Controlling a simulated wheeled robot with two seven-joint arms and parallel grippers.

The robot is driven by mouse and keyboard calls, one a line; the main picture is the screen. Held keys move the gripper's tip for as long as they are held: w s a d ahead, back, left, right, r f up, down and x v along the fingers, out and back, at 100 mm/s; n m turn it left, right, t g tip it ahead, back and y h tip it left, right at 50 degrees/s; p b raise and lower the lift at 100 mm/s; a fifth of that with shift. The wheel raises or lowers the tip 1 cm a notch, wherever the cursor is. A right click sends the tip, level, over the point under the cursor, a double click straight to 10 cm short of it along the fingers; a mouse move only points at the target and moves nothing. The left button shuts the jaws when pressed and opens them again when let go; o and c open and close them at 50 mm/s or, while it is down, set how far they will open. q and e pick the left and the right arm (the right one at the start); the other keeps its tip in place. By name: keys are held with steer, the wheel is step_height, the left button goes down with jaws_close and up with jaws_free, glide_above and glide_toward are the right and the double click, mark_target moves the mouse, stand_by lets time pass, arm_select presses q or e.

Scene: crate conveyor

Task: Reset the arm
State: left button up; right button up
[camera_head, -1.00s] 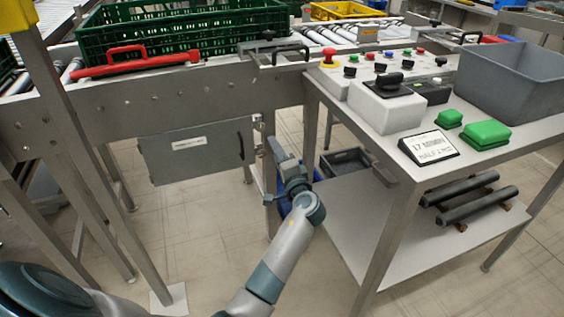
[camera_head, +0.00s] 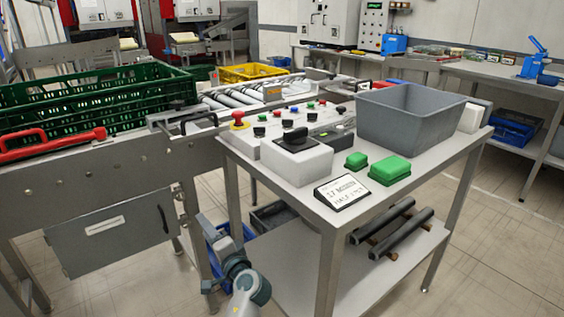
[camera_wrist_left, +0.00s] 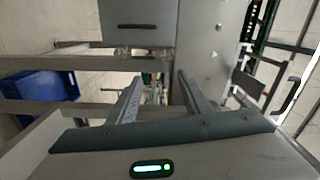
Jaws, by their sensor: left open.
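My left arm (camera_head: 248,291) comes up from the bottom of the head view, beside the near left leg of the steel control table. My left gripper (camera_head: 208,230) is below the tabletop, between that table and the conveyor frame. In the left wrist view the two fingers of my left gripper (camera_wrist_left: 158,88) stand apart with nothing held between them. Beyond them are the grey box (camera_wrist_left: 139,22) under the conveyor and steel frame parts. My right gripper is not in view.
The control table (camera_head: 290,190) carries buttons, a grey bin (camera_head: 410,125), green blocks and a sign. The conveyor frame (camera_head: 90,170) with a green crate (camera_head: 100,98) stands at left. A blue bin (camera_wrist_left: 40,86) is on the floor. Open floor (camera_head: 480,260) lies at right.

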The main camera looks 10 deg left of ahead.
arm_select(q)
steer(key=s+d+f+n+g+h, duration=0.1)
steer(key=s+d+f+h, duration=0.25)
steer(key=s+f, duration=0.5)
steer(key=s+d+f+n+g+h, duration=0.15)
steer(key=s+f+h, duration=0.25)
steer(key=s+f, duration=0.45)
steer(key=s+d+f+n+g+h, duration=0.1)
steer(key=s+d+f+h, duration=0.25)
steer(key=s+d, duration=0.6)
steer(key=s+d+f+g+h, duration=0.2)
steer(key=s+d+h, duration=0.35)
steer(key=s, duration=0.65)
steer(key=s+a+f+y+p, duration=0.1)
steer(key=a+f+p, duration=0.1)
steer(key=f+p, duration=0.6)
steer(key=a+f+p, duration=0.2)
steer(key=f+p, duration=0.6)
steer(key=f, duration=0.1)
steer(key=shift+s+g+y, duration=0.35)
steer(key=shift+s+g, duration=0.05)
steer(key=shift+g, duration=0.05)
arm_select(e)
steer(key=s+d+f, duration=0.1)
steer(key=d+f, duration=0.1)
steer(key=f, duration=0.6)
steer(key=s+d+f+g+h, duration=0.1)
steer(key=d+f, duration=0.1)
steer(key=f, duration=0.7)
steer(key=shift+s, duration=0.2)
